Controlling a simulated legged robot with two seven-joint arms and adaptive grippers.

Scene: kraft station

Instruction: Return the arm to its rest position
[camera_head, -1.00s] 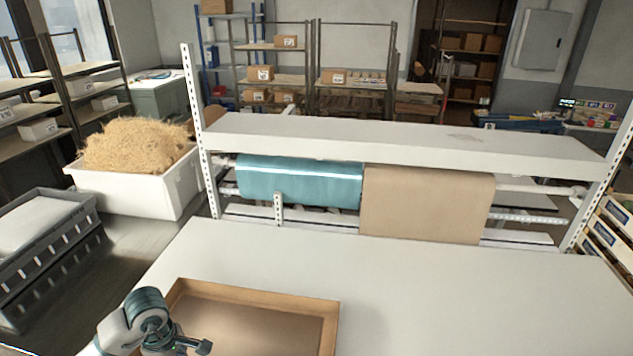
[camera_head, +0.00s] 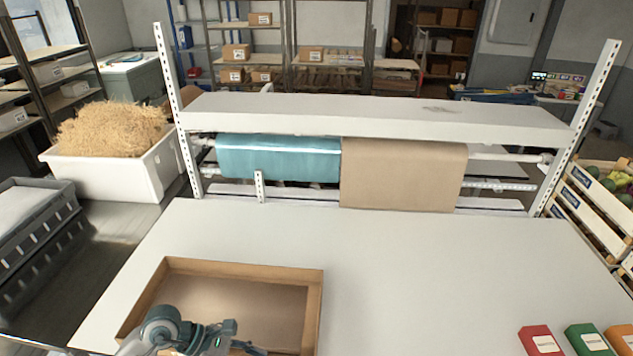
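My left arm comes in at the bottom left, and its gripper (camera_head: 240,345) is over the front part of an open cardboard box (camera_head: 313,310). The gripper is cut off by the bottom edge of the picture, and its finger opening is not clear. I see nothing held in it. The inside of the box that shows is bare brown cardboard; its front side is out of view. My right gripper is not in view.
The white table (camera_head: 430,270) is clear right of the box. Red (camera_head: 540,341), green (camera_head: 587,340) and orange (camera_head: 620,338) packs lie at its front right. A rack with a teal roll (camera_head: 280,158) and a brown paper roll (camera_head: 402,175) stands behind.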

